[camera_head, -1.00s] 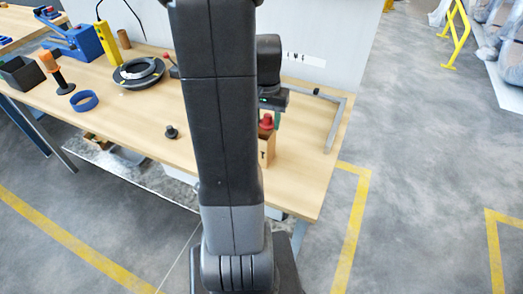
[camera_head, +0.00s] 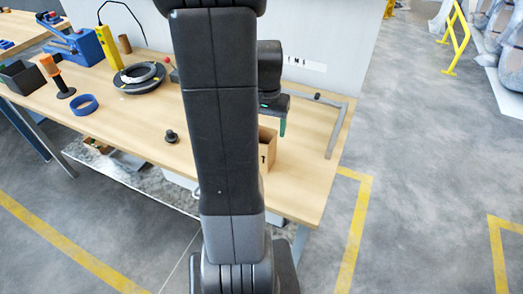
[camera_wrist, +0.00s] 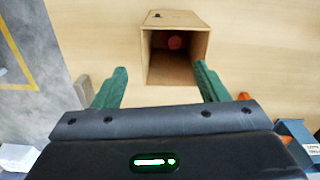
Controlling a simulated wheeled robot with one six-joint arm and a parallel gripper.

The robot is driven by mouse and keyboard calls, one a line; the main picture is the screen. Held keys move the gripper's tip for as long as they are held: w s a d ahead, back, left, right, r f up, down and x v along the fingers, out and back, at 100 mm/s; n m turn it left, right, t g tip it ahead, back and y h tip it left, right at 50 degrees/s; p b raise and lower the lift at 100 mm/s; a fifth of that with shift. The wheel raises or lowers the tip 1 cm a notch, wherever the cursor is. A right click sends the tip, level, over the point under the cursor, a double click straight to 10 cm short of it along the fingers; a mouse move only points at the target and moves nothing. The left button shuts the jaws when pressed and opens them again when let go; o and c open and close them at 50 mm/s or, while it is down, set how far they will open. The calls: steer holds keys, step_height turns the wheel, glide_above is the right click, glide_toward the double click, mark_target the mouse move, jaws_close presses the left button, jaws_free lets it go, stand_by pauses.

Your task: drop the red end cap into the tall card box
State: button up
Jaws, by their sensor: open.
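The tall card box (camera_wrist: 154,73) stands open-topped on the bench, and I look down into it in the wrist view. The red end cap (camera_wrist: 175,42) shows as a dim red disc inside the box, clear of my fingers. How deep it lies is hard to tell. My gripper (camera_wrist: 160,68) is open and empty, its green fingers apart above the box's near side. In the head view the box (camera_head: 269,152) is partly hidden behind my arm, one green fingertip (camera_head: 283,128) shows above it, and the cap is not visible.
A black knob-like part (camera_head: 171,136) stands on the bench left of my arm. Further left are a black coil (camera_head: 138,87), a blue ring (camera_head: 84,104) and an orange-handled tool (camera_head: 56,76). A grey bracket frame (camera_head: 335,130) lies at the right edge. The bench front is mostly clear.

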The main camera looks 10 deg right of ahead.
step_height(320, 180, up, 13)
steer(key=shift+a, duration=0.2)
steer(key=shift+f, duration=0.2)
step_height(320, 180, down, 9)
steer(key=p, duration=0.3)
steer(key=shift+d+f, duration=0.2)
stand_by(0.7)
stand_by(0.3)
